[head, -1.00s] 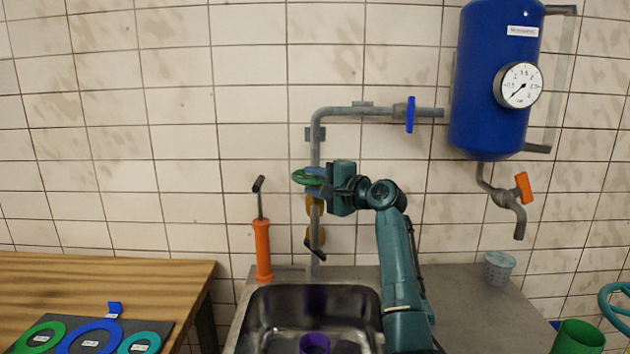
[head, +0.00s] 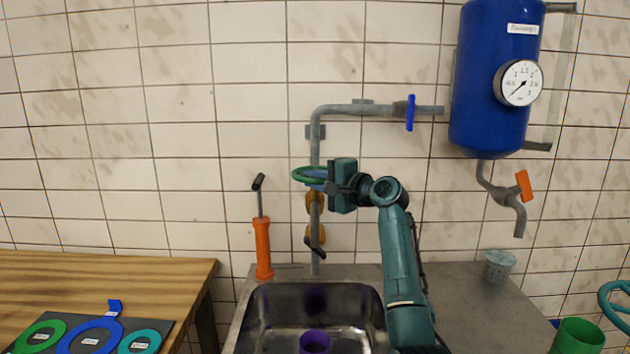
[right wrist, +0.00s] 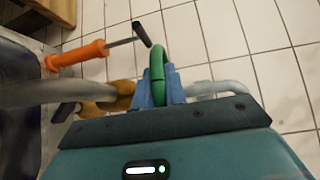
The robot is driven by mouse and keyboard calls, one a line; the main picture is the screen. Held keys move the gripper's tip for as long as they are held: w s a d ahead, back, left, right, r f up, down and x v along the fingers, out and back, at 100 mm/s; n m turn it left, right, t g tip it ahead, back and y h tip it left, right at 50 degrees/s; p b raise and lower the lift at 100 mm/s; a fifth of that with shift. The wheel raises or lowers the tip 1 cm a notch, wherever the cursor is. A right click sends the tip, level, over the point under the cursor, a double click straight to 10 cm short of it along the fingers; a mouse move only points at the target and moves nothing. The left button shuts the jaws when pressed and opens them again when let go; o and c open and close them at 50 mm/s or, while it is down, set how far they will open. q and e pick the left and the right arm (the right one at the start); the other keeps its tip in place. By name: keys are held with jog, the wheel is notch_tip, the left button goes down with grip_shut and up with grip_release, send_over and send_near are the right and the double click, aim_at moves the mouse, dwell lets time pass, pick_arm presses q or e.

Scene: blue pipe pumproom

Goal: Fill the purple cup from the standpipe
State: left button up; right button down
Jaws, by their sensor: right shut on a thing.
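The purple cup (head: 315,342) stands in the steel sink, low in the head view, partly cut off by the picture's edge. What is inside it cannot be told. The grey standpipe (head: 316,146) rises behind the sink, with brass fittings (head: 314,203) and a dark lever (head: 315,247) below. A green handwheel (head: 305,174) sits on the standpipe. My right gripper (head: 321,181) is shut on the handwheel's rim. In the right wrist view the green rim (right wrist: 157,75) lies between the blue fingertips. My left gripper is not in view.
The sink (head: 262,318) is set in a grey counter. An orange hand pump (head: 262,248) stands left of the standpipe. A blue tank (head: 490,80) with a gauge hangs at right. A wooden table (head: 100,270) is at left.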

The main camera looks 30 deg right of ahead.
jog(key=n+y, duration=0.1)
jog(key=d+n+g+y+b, duration=0.1)
jog(key=y, duration=0.1)
jog(key=shift+s, duration=0.15)
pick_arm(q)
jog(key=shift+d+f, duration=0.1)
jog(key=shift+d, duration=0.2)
pick_arm(e)
jog(key=shift+s+d+r+n+g+y, duration=0.1)
jog(key=shift+d+n+g+y, duration=0.1)
jog(key=shift+n+g+y, duration=0.75)
jog(key=shift+d+n+g+y, duration=0.15)
jog(key=shift+n+g+y, duration=0.5)
jog(key=shift+n+y, duration=0.45)
jog(key=shift+g+y, duration=0.3)
jog(key=shift+y, duration=0.15)
jog(key=c, duration=1.5)
grip_release()
jog(key=shift+o, duration=0.2)
